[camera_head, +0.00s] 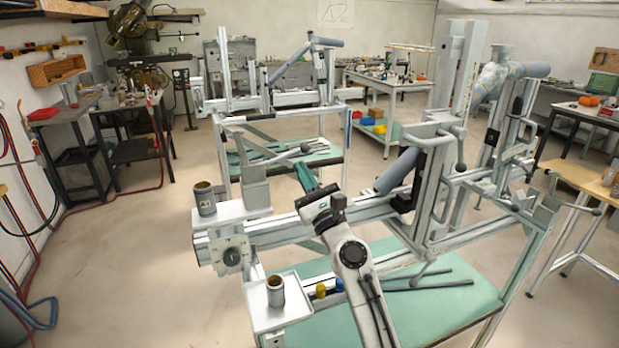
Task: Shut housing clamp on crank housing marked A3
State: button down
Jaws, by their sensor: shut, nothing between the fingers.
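My gripper (336,205) is at the end of my arm in the middle of the camera_head view, in front of the near jig's long rail (375,208). Its fingers are small and partly hidden by the wrist; it is shut and holds nothing. A blue-grey tube (396,171) slants up behind and to the right of it, by a grey upright bracket (430,190). A lever with a ball knob (460,166) hangs beside this bracket, apart from my gripper. I cannot make out an A3 mark, nor tell which part is the crank housing or its clamp.
Two small trays with metal cups (206,198) (276,291) stand at the jig's left end. Loose bars (430,287) lie on its green lower shelf (440,312). A second jig (285,100) stands behind. The floor at left (150,250) is clear.

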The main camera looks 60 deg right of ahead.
jog(key=shift+w+r, duration=0.2)
jog(key=shift+r, duration=0.3)
jog(key=shift+r, duration=0.1)
